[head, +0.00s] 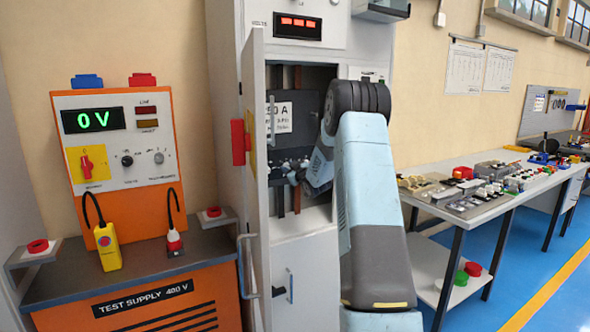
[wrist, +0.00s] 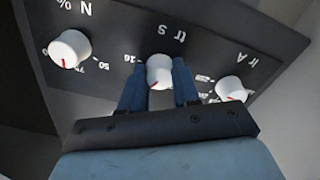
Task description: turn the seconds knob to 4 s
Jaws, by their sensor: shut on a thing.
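The seconds knob (wrist: 160,70) is white with a red pointer line, under the label "tr S" on a dark panel, in the middle of the wrist view. The panel's lettering appears upside down there. The red line points down in the picture, toward my gripper. My gripper (wrist: 160,84) is shut on this knob, one blue finger on each side. A "10" shows left of the knob; the other scale marks are hidden by the fingers. In the head view my gripper (head: 296,176) reaches into the open cabinet at the dark breaker panel (head: 282,163); the knob itself cannot be made out there.
A white "N %" knob (wrist: 70,49) sits left of the seconds knob and an "Ir A" knob (wrist: 232,89) right of it, both close to my fingers. The open cabinet door (head: 256,200) stands left of my arm. An orange test supply (head: 118,150) reads 0 V.

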